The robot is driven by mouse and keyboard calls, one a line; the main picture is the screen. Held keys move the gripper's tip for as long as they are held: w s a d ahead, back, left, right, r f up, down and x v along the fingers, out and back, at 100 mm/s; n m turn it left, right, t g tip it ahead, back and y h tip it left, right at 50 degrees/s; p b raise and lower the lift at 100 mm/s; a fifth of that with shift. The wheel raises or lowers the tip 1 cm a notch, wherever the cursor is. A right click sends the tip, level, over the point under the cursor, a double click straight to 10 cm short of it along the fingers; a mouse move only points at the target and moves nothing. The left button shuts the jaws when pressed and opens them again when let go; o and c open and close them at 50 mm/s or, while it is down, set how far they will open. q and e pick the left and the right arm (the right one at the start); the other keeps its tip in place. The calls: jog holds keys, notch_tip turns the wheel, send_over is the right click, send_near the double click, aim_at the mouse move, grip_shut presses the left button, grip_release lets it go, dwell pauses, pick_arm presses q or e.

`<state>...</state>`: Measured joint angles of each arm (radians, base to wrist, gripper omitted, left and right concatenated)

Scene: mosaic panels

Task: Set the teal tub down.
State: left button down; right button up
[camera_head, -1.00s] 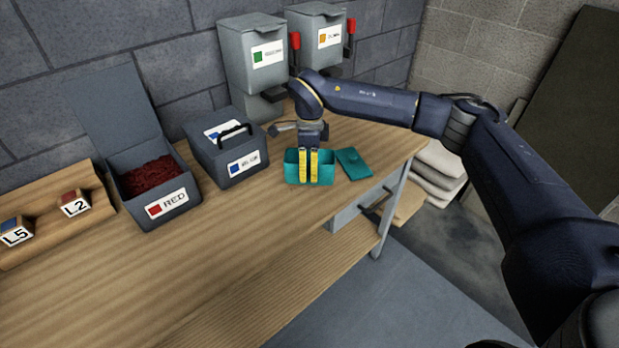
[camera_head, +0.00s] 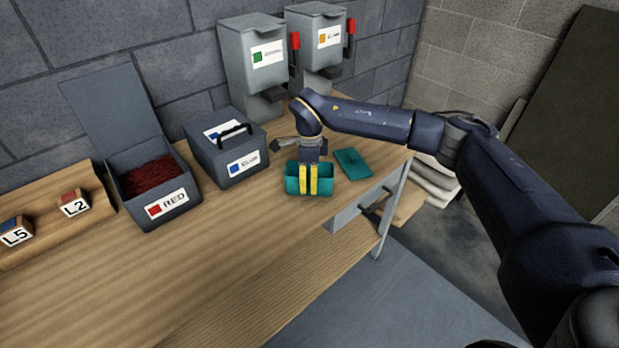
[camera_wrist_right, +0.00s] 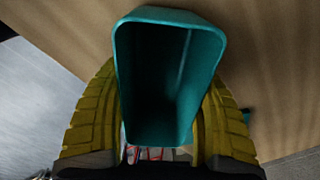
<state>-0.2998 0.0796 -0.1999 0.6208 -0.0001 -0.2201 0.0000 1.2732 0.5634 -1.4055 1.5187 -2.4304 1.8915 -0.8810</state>
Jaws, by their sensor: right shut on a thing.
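The teal tub (camera_head: 325,187) is an open-topped box over the right part of the wooden bench, close to its front edge. My right gripper (camera_head: 308,181) comes down over it with yellow fingers. In the right wrist view the fingers lie along both sides of the tub (camera_wrist_right: 168,80), and the gripper (camera_wrist_right: 160,120) is shut on it. The visible inside of the tub is dark and looks empty. The tub's base is very low at the bench top; I cannot tell whether it touches. My left gripper is not in view.
A flat teal lid (camera_head: 353,163) lies just right of the tub. A closed grey box with a blue label (camera_head: 228,158) and an open bin marked RED (camera_head: 165,195) stand to the left. Two grey dispensers (camera_head: 252,65) are behind. The front-left bench top (camera_head: 190,270) is clear.

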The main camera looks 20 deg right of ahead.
jog(key=o, duration=1.6)
jog(key=shift+c, duration=0.2)
notch_tip(320, 180, up, 12)
jog(key=shift+r, duration=0.15)
